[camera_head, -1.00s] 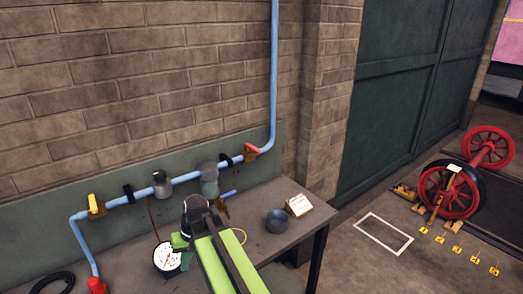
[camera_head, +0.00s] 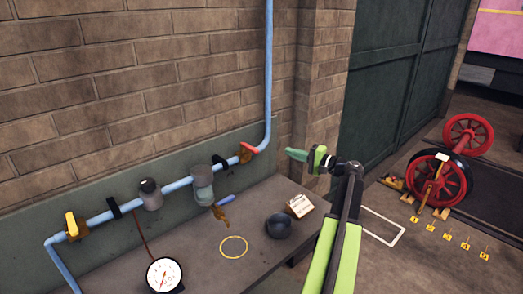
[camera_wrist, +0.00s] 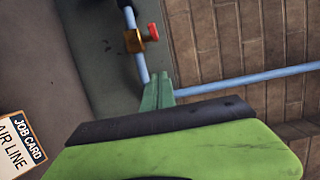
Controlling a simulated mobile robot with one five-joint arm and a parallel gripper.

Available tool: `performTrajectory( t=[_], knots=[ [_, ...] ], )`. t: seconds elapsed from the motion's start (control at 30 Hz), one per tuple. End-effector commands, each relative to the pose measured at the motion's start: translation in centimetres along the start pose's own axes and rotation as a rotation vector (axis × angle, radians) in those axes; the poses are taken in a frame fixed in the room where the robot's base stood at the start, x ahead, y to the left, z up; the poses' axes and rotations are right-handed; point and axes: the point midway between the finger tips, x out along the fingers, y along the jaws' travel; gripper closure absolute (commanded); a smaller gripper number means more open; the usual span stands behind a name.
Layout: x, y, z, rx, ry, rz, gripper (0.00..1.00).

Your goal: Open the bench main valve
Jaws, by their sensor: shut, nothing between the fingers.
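A blue pipe (camera_head: 175,186) runs along the wall behind the bench. A brass valve with a red handle (camera_head: 249,148) sits near its right end, by the upward bend. In the wrist view this red-handled valve (camera_wrist: 137,40) is on the pipe, its handle standing out to the right side. A yellow-handled valve (camera_head: 74,226) sits at the pipe's left end. I cannot tell from a label which is the bench main valve. My gripper (camera_head: 290,154) is shut and empty, to the right of the red handle and apart from it. Its green fingertips (camera_wrist: 158,92) point toward the pipe.
The bench (camera_head: 200,262) holds a white gauge (camera_head: 164,275), a yellow ring (camera_head: 233,247), a dark cup (camera_head: 279,226) and a job card (camera_head: 299,206). A blue-handled brass valve (camera_head: 221,208) hangs below the filter bowl (camera_head: 203,188). Red wheels (camera_head: 443,184) stand on the floor at right.

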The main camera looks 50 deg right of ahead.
Motion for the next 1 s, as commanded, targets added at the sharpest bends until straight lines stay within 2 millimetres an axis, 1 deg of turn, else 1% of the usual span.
performTrajectory(
  t=[0.17,0.27,0.37,0.6,0.67,0.73,0.8,0.9,1.0],
  knots=[
    [0.4,0.0,0.0,0.0,-0.002,0.001,1.0],
    [1.7,0.0,0.1,0.0,-0.004,0.002,1.0],
    [3.6,0.1,0.0,0.0,-0.005,0.002,1.0],
    [9.0,0.1,0.0,0.0,-0.004,0.002,1.0],
    [10.2,0.1,0.0,0.0,-0.003,0.002,1.0],
    [10.3,0.1,1.6,0.0,-0.002,0.002,1.0],
    [10.5,0.1,2.6,0.0,-0.001,0.002,1.0],
    [10.8,0.1,3.5,0.0,-0.001,0.002,1.0],
    [10.9,0.1,3.9,0.0,0.0,0.002,1.0]
  ],
)
